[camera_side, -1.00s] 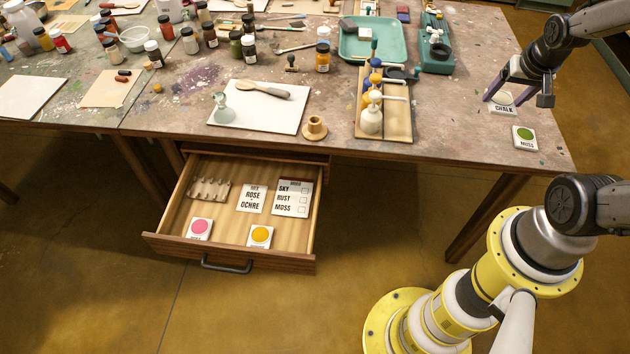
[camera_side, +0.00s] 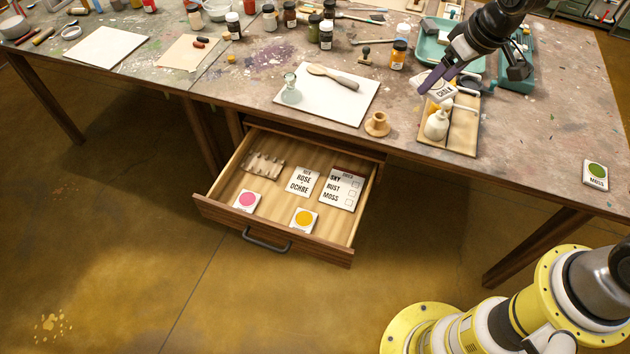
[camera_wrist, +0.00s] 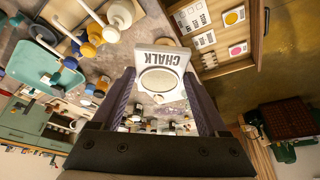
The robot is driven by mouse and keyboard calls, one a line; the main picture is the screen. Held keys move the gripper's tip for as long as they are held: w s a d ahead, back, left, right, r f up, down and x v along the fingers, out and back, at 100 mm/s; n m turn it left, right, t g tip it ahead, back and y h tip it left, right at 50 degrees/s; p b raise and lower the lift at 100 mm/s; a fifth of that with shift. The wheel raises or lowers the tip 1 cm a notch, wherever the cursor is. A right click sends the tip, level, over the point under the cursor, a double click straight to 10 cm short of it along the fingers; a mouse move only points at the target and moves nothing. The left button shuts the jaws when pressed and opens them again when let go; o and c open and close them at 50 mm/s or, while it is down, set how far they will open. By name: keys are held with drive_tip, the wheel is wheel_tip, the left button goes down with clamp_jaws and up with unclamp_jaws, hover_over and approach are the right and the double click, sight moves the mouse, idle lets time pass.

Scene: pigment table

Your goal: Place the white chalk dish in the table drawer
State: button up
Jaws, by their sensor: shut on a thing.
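The white chalk dish (camera_side: 441,90), a small tile with a round pale well and the label CHALK, is between the fingers of my gripper (camera_side: 437,84). It also shows in the wrist view (camera_wrist: 160,75), gripped at both sides by my gripper's purple fingers (camera_wrist: 160,98). My gripper holds it above the table, over the wooden tray with the knobbed bottles. The table drawer (camera_side: 235,220) is pulled open at the table front, below and left of my gripper. In it lie a pink dish (camera_side: 247,200), a yellow dish (camera_side: 303,219), two cards and a small ridged holder.
A wooden spool (camera_side: 377,124) and a white board (camera_side: 335,108) with a glass flask lie near the drawer. A moss dish (camera_side: 596,173) sits at the table's right. Drawer space beside the yellow dish is bare.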

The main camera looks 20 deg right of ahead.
drive_tip(key=a+f+n+g+y, duration=0.15)
drive_tip(key=a+n, duration=0.55)
drive_tip(key=a, duration=1.7)
hover_over(277, 205)
drive_tip(key=s+d, duration=0.1)
drive_tip(key=shift+y, duration=0.45)
wheel_tip(277, 205, down, 35)
drive_tip(key=shift+r, duration=0.15)
drive_tip(key=shift+f, duration=1.45)
